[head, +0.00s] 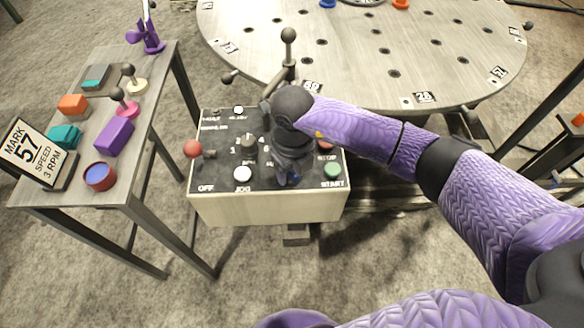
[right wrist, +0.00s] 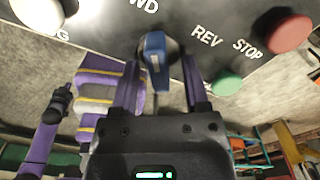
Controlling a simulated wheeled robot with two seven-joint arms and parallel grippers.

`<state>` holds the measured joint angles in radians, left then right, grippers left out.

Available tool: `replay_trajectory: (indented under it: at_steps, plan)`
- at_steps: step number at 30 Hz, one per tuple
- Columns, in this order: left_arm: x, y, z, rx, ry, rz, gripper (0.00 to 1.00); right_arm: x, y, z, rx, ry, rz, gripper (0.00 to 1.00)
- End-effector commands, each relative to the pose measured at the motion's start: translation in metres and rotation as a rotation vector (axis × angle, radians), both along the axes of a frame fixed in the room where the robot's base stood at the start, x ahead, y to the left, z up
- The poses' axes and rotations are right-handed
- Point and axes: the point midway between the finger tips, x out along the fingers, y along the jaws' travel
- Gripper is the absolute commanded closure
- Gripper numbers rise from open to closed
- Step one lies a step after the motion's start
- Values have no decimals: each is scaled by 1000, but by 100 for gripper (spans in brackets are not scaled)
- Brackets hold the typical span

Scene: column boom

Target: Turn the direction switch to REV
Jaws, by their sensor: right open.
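The direction switch has a blue handle (right wrist: 157,62), seen in the right wrist view on the dark panel. The label FWD, partly cut off, lies at its upper left and REV to its right. The handle points down in that view, toward neither label. My right gripper (right wrist: 161,92) is open, its two purple fingers on either side of the handle with gaps. In the head view my right gripper (head: 288,178) is over the control box (head: 265,207), and its wrist hides most of the switch. My left gripper does not show.
On the panel are a green START button (head: 332,170), a white JOG button (head: 242,174), a round selector knob (head: 248,141) and a red-ball lever (head: 193,149). A red STOP button (right wrist: 287,29) shows near REV. A side table (head: 170,165) stands left, a round table (head: 350,45) behind.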

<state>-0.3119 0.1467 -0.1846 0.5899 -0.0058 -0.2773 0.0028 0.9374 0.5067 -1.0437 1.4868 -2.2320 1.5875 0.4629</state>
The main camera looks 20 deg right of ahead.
Motion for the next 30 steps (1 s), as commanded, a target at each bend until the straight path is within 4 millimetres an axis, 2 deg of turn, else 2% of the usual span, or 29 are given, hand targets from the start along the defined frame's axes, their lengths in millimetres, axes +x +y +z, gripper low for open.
replay_trajectory:
  at_steps: [2, 9, 11, 23, 30]
  plan:
    - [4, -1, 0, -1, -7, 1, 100, 0, 0, 1, 1, 0, 0, 41]
    - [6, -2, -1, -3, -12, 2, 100, 0, 0, 1, 1, -1, 0, 90]
    - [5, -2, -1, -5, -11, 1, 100, 0, 0, 1, 1, 0, 0, 100]
    - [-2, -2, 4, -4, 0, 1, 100, 0, 0, 2, 1, 0, -26, 100]
    - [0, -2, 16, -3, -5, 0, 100, -1, 2, 4, 1, 1, -152, 100]
